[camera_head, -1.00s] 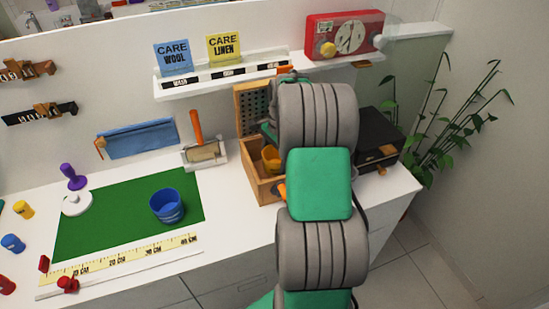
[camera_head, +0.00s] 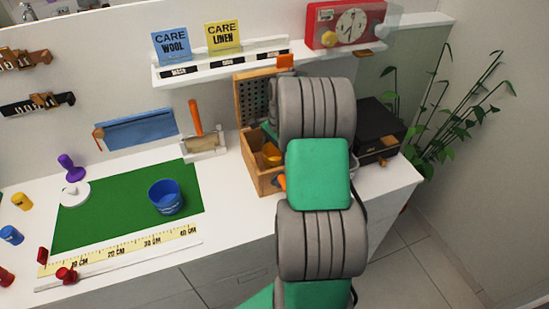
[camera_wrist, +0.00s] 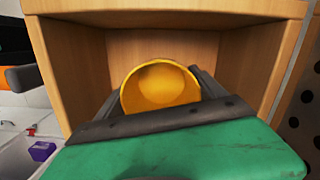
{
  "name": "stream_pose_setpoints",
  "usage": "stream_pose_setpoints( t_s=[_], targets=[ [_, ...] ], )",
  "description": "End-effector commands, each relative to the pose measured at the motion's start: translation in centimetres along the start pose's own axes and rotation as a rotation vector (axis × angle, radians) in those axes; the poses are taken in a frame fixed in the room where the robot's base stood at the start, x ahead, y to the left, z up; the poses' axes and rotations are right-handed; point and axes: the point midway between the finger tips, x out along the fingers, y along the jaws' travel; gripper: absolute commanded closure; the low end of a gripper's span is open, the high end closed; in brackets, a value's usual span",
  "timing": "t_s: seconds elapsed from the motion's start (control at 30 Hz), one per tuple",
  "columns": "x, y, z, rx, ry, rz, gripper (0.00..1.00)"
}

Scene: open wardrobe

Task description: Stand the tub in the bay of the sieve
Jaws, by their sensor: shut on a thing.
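The yellow tub (camera_wrist: 160,85) is between the fingers of my gripper (camera_wrist: 160,100), inside an open wooden box. My gripper is shut on it, and the dark bar in front hides its lower part. In the head view the yellow tub (camera_head: 271,153) shows in the wooden box (camera_head: 268,182), beside my arm, which hides most of my gripper. A board with rows of dark holes (camera_head: 252,98) stands upright at the back of the box; it may be the sieve, but I cannot tell surely. Whether the tub touches the box floor is hidden.
A black box (camera_head: 378,130) stands right of my arm. A blue bucket (camera_head: 166,198) stands on the green mat (camera_head: 110,212). A brush in a holder (camera_head: 203,145) is left of the wooden box.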

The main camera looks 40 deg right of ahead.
Motion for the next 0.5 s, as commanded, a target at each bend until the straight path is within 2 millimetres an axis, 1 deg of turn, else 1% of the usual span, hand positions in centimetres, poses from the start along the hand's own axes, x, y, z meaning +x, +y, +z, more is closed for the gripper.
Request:
stream_pose_setpoints(
  t_s=[0.4,0.43,0.5],
  targets=[
    [0.52,-0.01,-0.06,0.0,0.0,0.0,0.61],
    [0.53,-0.01,-0.07,0.0,0.0,0.0,0.2],
    [0.51,-0.01,-0.07,0.0,0.0,0.0,0.14]
  ],
)
